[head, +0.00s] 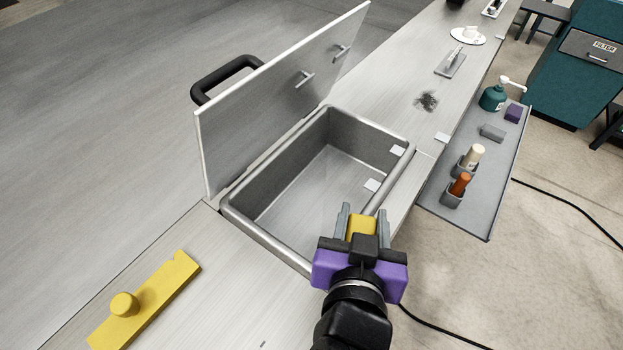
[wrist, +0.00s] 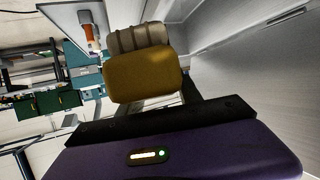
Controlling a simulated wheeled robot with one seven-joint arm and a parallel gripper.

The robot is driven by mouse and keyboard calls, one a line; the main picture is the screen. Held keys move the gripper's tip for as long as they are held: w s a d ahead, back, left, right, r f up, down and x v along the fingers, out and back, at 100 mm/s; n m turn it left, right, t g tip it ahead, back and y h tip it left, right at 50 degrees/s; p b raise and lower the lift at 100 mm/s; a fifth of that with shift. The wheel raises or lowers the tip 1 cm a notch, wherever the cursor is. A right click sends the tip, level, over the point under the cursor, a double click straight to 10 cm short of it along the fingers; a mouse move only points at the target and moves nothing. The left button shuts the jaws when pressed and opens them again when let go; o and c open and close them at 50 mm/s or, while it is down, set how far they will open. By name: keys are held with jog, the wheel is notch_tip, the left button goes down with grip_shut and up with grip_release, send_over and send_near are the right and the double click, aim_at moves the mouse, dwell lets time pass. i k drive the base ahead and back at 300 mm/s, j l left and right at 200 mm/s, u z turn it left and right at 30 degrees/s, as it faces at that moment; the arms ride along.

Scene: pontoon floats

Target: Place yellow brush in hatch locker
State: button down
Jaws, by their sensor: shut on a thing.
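The yellow brush (head: 361,228) is held between the fingers of my gripper (head: 361,224), which is shut on it. In the wrist view its yellow back (wrist: 143,76) and pale bristles (wrist: 138,37) show beyond the purple gripper body. The hatch locker (head: 258,236) is a grey metal basin set in the deck, open at the top. Its lid (head: 265,115) stands raised on the left side. In the head view my gripper and brush appear at the locker's near right corner; their height above the rim is hard to tell.
A yellow bar with a knob (head: 150,300) lies on the deck at near left. A side shelf (head: 480,205) on the right holds bottles and a green pump (head: 494,97). The locker floor looks clear.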

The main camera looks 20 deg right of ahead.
aim_at(334, 177)
jog(key=i+l, duration=0.15)
jog(key=i, duration=0.2)
jog(key=i+l, duration=0.2)
jog(key=i, duration=0.15)
jog(key=i+l+u, duration=0.2)
jog(key=i+l, duration=0.15)
jog(key=k+l, duration=0.1)
jog(key=l, duration=0.15)
